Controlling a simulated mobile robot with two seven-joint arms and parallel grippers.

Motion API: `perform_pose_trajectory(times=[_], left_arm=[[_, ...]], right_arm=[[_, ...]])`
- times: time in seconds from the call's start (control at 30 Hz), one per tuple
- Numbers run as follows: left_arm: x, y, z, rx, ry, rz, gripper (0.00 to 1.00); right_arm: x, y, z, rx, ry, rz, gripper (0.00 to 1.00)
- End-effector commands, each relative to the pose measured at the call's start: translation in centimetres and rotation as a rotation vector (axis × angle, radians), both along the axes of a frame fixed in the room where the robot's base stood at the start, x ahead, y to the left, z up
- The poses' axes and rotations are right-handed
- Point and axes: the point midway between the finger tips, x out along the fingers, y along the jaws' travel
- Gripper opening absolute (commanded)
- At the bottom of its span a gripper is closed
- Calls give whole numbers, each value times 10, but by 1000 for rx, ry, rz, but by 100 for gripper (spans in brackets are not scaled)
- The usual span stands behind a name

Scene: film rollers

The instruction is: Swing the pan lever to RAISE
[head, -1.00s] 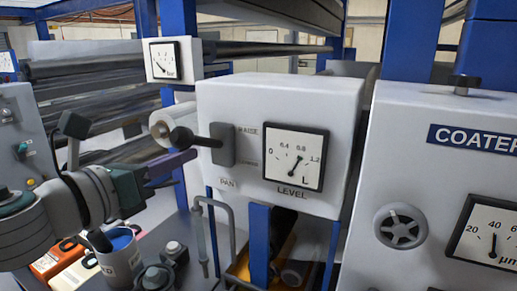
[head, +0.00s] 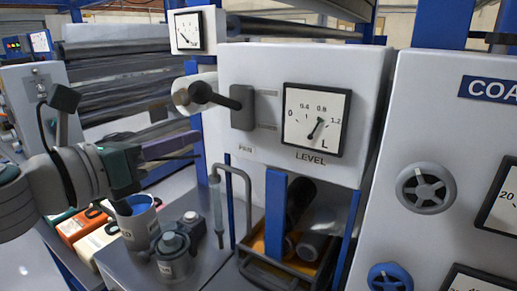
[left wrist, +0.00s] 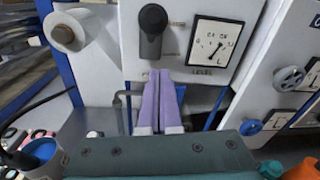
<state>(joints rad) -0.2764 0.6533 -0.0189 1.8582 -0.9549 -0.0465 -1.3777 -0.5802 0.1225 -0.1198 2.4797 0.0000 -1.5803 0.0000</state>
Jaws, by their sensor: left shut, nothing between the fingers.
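The pan lever (head: 214,96) is a black round knob on an arm, standing out from a dark grey plate (head: 242,108) on the white level box (head: 300,62). Its knob points toward me and sits about level with the upper label, RAISE, beside the plate. It also shows in the left wrist view (left wrist: 152,20), with the knob over the plate's upper end. My left gripper (head: 197,144), with purple fingers, is shut and empty. It is below the knob and apart from it. In the left wrist view the closed fingertips (left wrist: 160,74) are just under the plate. My right gripper is not in view.
The level gauge (head: 316,120) is right of the lever. A bent grey pipe (head: 235,170) stands below the box. A mug (head: 138,220) and a dark grey fixture (head: 172,252) stand below my gripper. The COATER panel (head: 430,130) is at right.

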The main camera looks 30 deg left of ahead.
Motion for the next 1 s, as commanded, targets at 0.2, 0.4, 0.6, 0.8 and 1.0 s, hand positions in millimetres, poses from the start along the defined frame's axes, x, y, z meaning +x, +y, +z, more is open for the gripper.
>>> perform_pose_trajectory(times=[0.2, 0.4, 0.6, 0.8, 1.0], left_arm=[[-34, 4, 2, 0, 4, -1, 0], [-48, 7, 5, -1, 2, 1, 0], [-51, 7, 7, 0, 1, 1, 0], [-51, 7, 7, 0, 1, 1, 0], [-51, 7, 7, -3, 1, 1, 0]], right_arm=[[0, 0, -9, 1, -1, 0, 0], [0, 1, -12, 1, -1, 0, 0], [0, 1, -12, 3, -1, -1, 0], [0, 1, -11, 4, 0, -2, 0], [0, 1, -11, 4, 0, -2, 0]])
